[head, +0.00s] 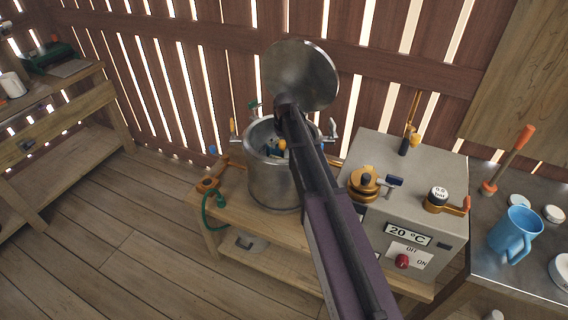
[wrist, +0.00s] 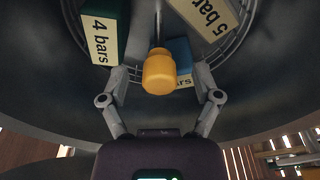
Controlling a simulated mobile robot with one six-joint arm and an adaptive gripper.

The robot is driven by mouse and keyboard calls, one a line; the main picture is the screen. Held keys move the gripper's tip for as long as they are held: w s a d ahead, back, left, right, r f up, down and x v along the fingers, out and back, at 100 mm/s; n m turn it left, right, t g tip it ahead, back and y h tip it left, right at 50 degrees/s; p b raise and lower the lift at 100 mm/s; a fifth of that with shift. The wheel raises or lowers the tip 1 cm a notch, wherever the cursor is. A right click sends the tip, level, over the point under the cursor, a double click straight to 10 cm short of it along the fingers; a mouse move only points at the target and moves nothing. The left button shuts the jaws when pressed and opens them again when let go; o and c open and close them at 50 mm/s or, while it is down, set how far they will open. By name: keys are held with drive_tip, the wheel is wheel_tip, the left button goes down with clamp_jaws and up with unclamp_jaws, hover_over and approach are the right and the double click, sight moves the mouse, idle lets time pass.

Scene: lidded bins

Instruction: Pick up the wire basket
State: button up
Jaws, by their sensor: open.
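The wire basket (wrist: 244,35) sits inside the metal pot (head: 266,180), and only parts of its wire rim and mesh show. Its upright rod ends in a yellow knob (wrist: 158,72), which stands between my gripper's (wrist: 161,72) two spread fingers. The gripper is open, and I see no clear contact with the knob. The basket holds a green block labelled "4 bars" (wrist: 104,32), a block labelled "5 bars" (wrist: 205,16) and a blue block (wrist: 180,54). In the head view, my arm hides the gripper and part of the pot; the yellow knob (head: 281,146) shows small.
A round metal lid (head: 300,75) stands raised above the pot. A control box (head: 405,200) with knobs and a "20 °C" display is right of the pot. A blue jug (head: 514,235) stands on the right counter. Clear floor (head: 110,250) lies at left.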

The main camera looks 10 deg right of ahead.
clamp_jaws()
drive_tip(key=shift+r, duration=0.2)
idle(0.3)
wheel_tip(320, 180, up, 18)
drive_tip(key=p, duration=1.8)
drive_tip(key=shift+f, duration=0.25)
